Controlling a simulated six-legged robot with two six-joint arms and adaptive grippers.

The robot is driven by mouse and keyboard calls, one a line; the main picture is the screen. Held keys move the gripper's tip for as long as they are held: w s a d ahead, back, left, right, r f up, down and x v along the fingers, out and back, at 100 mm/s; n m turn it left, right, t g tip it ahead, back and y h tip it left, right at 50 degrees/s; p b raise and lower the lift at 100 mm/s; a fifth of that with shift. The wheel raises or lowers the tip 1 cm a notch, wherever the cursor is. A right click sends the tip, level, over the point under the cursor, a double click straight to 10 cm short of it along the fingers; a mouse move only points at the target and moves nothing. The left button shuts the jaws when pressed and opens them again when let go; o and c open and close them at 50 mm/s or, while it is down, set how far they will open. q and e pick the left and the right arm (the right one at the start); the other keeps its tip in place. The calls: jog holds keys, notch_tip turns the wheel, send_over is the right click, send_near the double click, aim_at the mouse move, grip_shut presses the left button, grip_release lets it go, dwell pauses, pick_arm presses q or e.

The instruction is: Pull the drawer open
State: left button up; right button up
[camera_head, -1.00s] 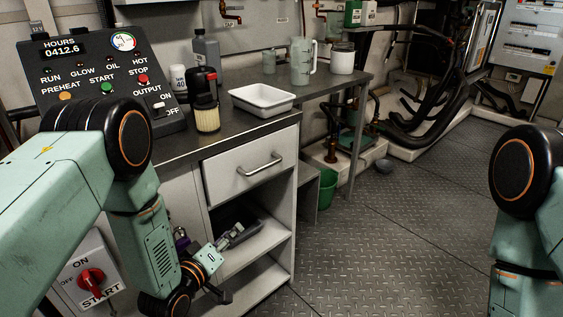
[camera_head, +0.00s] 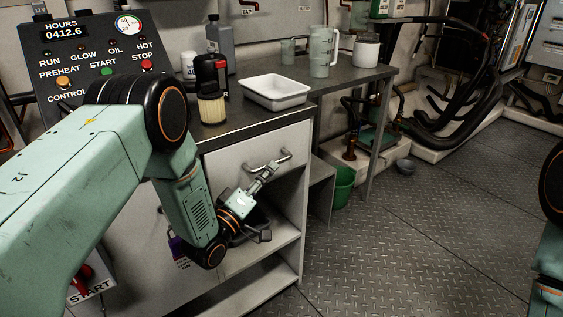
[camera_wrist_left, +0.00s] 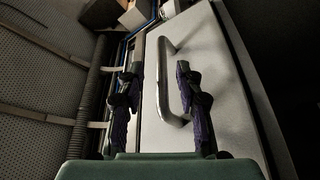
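The drawer (camera_head: 228,172) has a pale grey front that sits flush in the cabinet under the worktop. Its bar handle (camera_head: 284,156) runs across the front. My left gripper (camera_head: 268,170) is at the handle, just below its middle in the head view. In the left wrist view its two dark fingers (camera_wrist_left: 159,72) are apart. I cannot tell whether the fingers touch the handle. My right arm is at the right edge; its gripper is out of view.
A white tray (camera_head: 277,97), a filter (camera_head: 212,108) and a grey bottle (camera_head: 220,40) stand on the worktop (camera_head: 262,124). Below the drawer is an open shelf (camera_head: 262,252). A green bucket (camera_head: 343,187) stands to the right. The plate floor (camera_head: 420,240) in front is clear.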

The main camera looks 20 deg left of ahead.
aim_at(278, 161)
pick_arm(q)
jog(key=x, duration=0.2)
jog(key=b+x, duration=0.1)
jog(key=x, duration=0.1)
jog(key=shift+w+a+f, duration=0.1)
jog(key=shift+w+f, duration=0.05)
jog(key=shift+f, duration=0.05)
jog(key=shift+w+d+r, duration=0.3)
jog(key=shift+w, duration=0.35)
jog(key=shift+c, duration=0.3)
grip_shut()
